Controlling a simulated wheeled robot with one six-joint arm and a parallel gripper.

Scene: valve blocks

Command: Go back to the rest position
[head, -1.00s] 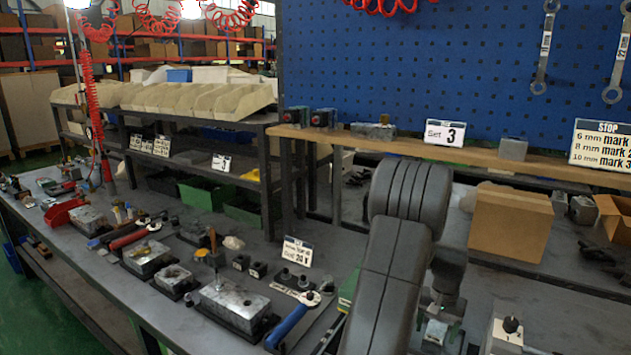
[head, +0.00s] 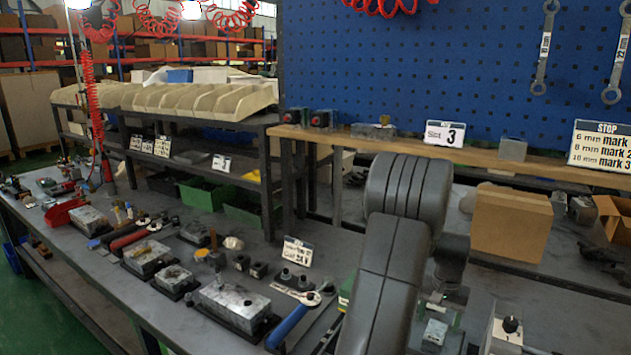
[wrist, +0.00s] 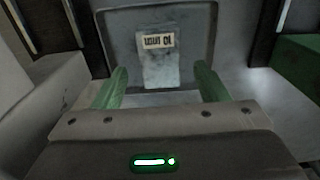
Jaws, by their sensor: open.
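My gripper (wrist: 162,70) shows in the wrist view with its two green fingers spread apart and nothing held between them. Beyond the fingertips is a pale metal block (wrist: 161,70) with a white label that seems to read 10 mm, upside down, set against a dark grey plate (wrist: 192,18). Whether the fingers touch anything there is not clear, but a gap shows on both sides of the block. In the head view my arm's dark links stand right of centre and hide part of the bench; the fingers cannot be made out there.
Several metal valve blocks, one of them large (head: 235,298), line the bench at left with a blue-handled wrench (head: 290,325). A cardboard box (head: 511,222) stands right of my arm. A wooden shelf (head: 480,156) and blue pegboard (head: 400,70) stand behind. A green object (wrist: 300,62) is at right in the wrist view.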

